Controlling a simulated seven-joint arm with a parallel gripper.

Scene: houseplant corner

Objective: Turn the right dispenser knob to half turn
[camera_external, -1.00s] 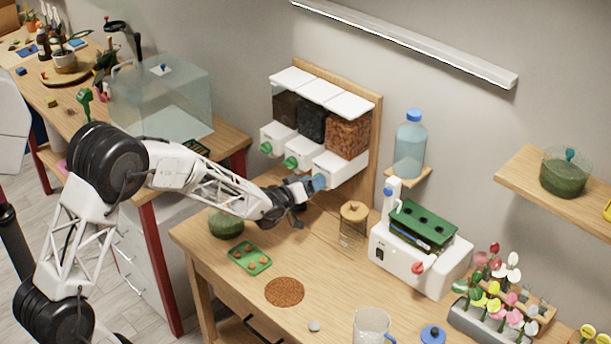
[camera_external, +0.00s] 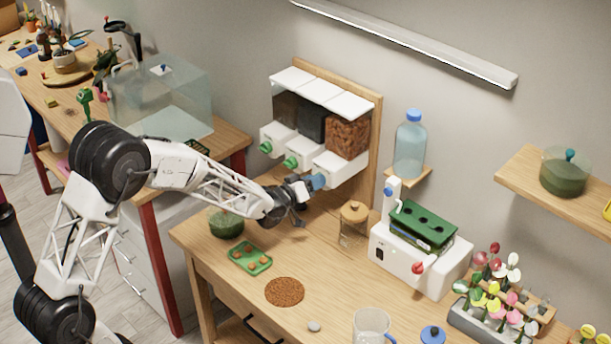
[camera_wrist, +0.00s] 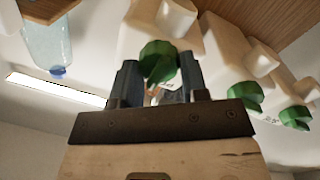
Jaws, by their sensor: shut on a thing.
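The dispenser (camera_external: 332,162) with three white-fronted units hangs on a wooden back board in the external view. The right unit holds brown pellets. Its green knob (camera_wrist: 158,62) sits between the two fingers of my gripper (camera_wrist: 160,78) in the wrist view, and the gripper is shut on it. In the external view, my gripper (camera_external: 316,182) reaches the front of the right unit, and its fingers hide that knob. The middle knob (camera_external: 290,162) and left knob (camera_external: 266,148) are green and free. The exact angle of the held knob is hard to read.
A blue bottle (camera_external: 410,145) sits on a small shelf. A green tray (camera_external: 250,258), a moss bowl (camera_external: 226,224) and a round brown mat (camera_external: 285,291) lie on the bench below.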

